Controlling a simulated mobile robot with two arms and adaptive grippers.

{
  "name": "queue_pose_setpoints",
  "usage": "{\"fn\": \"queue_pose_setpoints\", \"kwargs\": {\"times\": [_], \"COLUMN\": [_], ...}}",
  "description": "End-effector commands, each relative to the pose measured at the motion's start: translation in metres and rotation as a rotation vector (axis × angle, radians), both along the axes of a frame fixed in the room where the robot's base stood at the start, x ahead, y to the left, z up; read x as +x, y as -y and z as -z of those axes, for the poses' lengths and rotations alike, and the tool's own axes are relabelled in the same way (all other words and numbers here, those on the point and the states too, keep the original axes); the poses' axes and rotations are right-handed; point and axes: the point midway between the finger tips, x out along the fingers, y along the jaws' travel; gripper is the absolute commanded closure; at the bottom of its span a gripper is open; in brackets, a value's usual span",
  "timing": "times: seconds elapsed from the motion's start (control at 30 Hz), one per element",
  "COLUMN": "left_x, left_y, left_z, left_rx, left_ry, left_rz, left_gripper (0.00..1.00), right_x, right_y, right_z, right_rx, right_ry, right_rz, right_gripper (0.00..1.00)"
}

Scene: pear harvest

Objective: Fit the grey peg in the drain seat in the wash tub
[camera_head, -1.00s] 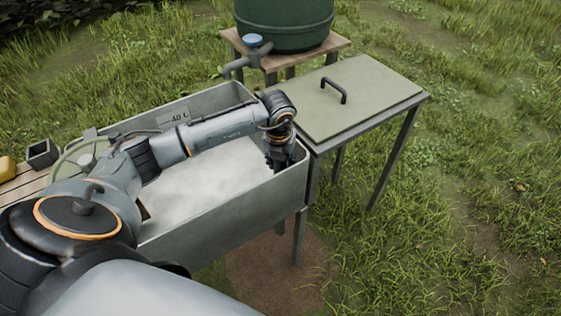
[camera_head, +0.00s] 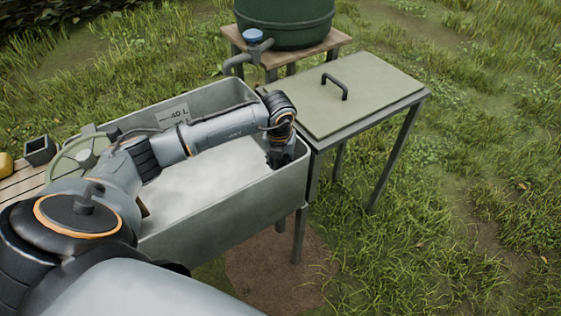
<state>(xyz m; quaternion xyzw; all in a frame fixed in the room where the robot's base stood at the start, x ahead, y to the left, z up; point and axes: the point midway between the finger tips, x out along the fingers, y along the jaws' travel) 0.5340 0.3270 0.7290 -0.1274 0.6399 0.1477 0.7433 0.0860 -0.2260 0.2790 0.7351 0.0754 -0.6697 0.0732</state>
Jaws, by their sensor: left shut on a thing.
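The wash tub (camera_head: 222,209) is a grey metal trough with a pale, whitish inside and a "40 L" mark on its back wall. My left arm reaches across it from the left. My left gripper (camera_head: 277,163) points down inside the tub's right end, close to the right wall. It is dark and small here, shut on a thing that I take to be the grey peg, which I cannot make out. The drain seat is hidden, probably behind the gripper or under the pale surface. My right gripper is not in view.
A side table with a flat grey-green lid (camera_head: 345,95) and a dark handle adjoins the tub's right end. A green barrel (camera_head: 285,22) with a blue-topped tap (camera_head: 252,40) stands behind. A small dark box (camera_head: 39,151) and a yellow thing (camera_head: 6,165) are at the left.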

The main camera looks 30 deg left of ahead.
Motion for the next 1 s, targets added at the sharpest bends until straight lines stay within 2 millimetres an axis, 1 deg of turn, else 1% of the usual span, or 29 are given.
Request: {"fn": "queue_pose_setpoints", "kwargs": {"times": [0.03,0.3,0.33,0.43,0.47,0.67,0.7,0.8,1.0], "left_x": [0.0006,0.0007,0.0007,0.0007,0.0007,0.0005,-0.0001,-0.0001,0.0001], "left_y": [0.0001,0.0001,0.0001,0.0001,0.0002,0.0001,0.0001,0.0001,0.0001], "left_z": [0.0021,0.0022,0.0022,0.0022,0.0022,0.0025,0.0034,0.0033,0.0029], "left_rx": [0.000,0.000,0.000,0.000,0.000,-0.001,0.000,0.000,0.000], "left_ry": [0.002,0.002,0.002,0.002,0.002,0.001,-0.001,-0.001,0.000], "left_rz": [0.000,0.000,0.000,0.000,0.000,0.000,0.000,0.000,0.000], "left_gripper": [1.00,1.00,0.57,0.36,0.33,0.33,0.29,0.10,0.10], "right_x": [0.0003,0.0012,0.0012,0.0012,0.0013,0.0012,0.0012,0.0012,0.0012], "right_y": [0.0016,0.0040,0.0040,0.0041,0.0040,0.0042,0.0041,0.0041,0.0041], "right_z": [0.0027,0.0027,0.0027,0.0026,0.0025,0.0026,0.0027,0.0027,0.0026], "right_rx": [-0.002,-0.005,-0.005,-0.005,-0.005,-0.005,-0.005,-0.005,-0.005], "right_ry": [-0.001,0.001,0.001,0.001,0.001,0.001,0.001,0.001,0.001], "right_rz": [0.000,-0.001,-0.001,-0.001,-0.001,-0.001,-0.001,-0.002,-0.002], "right_gripper": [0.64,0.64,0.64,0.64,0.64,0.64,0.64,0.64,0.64]}}
